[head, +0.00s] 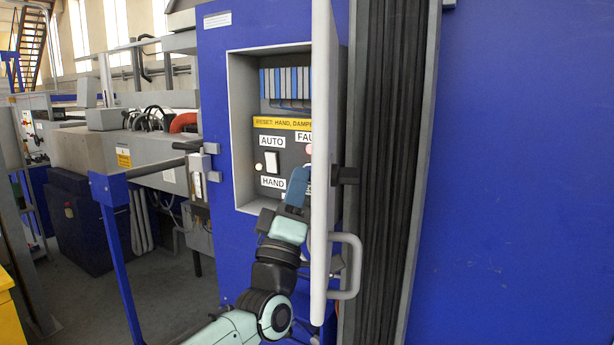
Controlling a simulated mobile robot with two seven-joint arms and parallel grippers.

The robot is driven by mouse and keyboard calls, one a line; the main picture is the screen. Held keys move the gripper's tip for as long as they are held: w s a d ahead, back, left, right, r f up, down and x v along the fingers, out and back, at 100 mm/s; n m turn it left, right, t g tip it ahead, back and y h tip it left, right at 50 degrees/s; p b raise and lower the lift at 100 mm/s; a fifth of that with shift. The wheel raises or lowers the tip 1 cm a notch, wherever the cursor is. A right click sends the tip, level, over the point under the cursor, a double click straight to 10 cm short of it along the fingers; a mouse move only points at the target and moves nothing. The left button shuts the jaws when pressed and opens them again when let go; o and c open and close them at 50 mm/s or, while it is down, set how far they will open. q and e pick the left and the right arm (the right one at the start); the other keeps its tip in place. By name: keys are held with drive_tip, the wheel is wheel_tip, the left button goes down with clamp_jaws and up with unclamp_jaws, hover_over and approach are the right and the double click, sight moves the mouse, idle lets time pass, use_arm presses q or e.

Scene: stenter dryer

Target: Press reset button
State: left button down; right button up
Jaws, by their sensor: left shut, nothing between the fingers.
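The control panel (289,152) sits in a recess of the blue cabinet. A yellow label (283,123) reads "RESET: HAND, DAMPE…", its end cut off by the open door. Below it are a white rocker switch (271,162) between the AUTO and HAND labels, and a pinkish lamp or button (309,149) under a partly hidden "FAU…" label. I cannot make out which control is the reset button; part of the lower right panel is hidden. My left gripper (299,183) is shut and empty at the lower right of the panel, beside the door; contact is unclear. My right gripper is out of view.
The open cabinet door (322,180) stands edge-on just right of my left gripper, with a grey handle (349,266). A black bellows (391,170) and blue wall are further right. A blue rail (122,250) stands at left.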

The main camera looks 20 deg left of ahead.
use_arm(q)
drive_tip(key=s+b, duration=0.4)
drive_tip(key=s, duration=0.1)
drive_tip(key=shift+a, duration=0.15)
drive_tip(key=shift+w+f, duration=0.1)
drive_tip(key=shift+f, duration=0.05)
idle(0.5)
